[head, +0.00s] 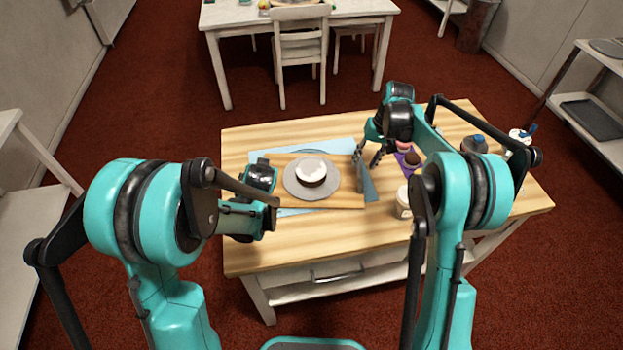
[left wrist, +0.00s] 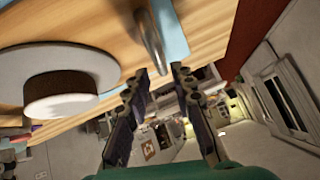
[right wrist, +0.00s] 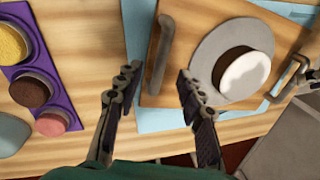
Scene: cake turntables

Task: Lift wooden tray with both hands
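The wooden tray (head: 335,203) lies on a light blue mat on the table. It carries a grey round turntable (head: 292,185) with a dark cake topped in white (head: 312,172). My right gripper (head: 368,158) is open above the tray's right end; in the right wrist view the right handle (right wrist: 160,55) lies between and ahead of its fingertips (right wrist: 158,76). My left gripper (left wrist: 160,74) is open, with the left handle (left wrist: 150,42) just ahead of its fingertips. The head view mostly hides the left fingers behind my arm. I cannot tell whether either gripper touches its handle.
A purple holder (right wrist: 62,92) with several round cakes stands right of the tray. A cream tub (head: 404,203) stands near the right gripper. Bottles (head: 475,145) stand at the table's right end. The table's front strip (head: 320,245) is clear.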

